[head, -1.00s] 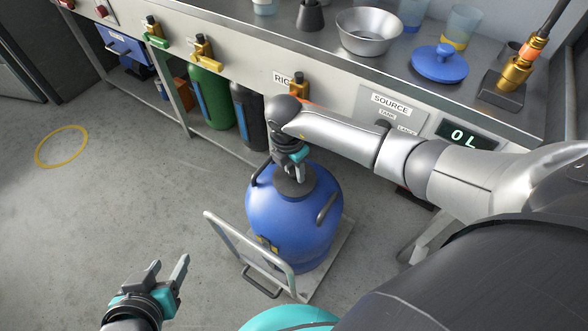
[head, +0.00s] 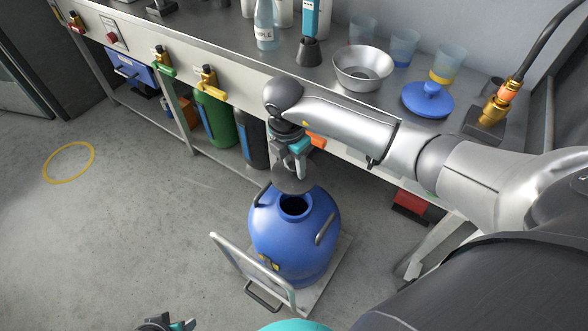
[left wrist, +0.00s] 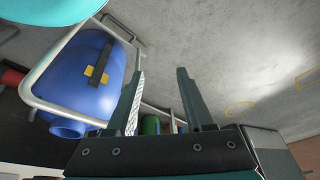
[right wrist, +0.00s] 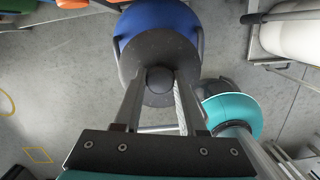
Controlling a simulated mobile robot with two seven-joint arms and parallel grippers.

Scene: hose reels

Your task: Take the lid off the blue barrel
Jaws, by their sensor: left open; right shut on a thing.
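The blue barrel (head: 293,245) stands upright on a small trolley, its round mouth (head: 295,205) uncovered and dark inside. My right gripper (head: 300,170) is above the barrel, shut on the dark grey lid (head: 294,181), which it holds clear above the mouth and slightly towards the bench. In the right wrist view the lid (right wrist: 158,52) hangs by its knob between the fingers, with the barrel (right wrist: 160,18) behind it. My left gripper (head: 168,324) is at the bottom edge of the head view; its fingers (left wrist: 160,95) are apart and empty in the left wrist view.
The trolley (head: 325,270) has an upright handle frame (head: 245,262) at the barrel's front left. A steel bench (head: 240,75) runs behind, bearing a metal bowl (head: 363,68) and a blue lid-like disc (head: 427,99). Green (head: 214,118) and dark cylinders stand below. Floor at left is clear.

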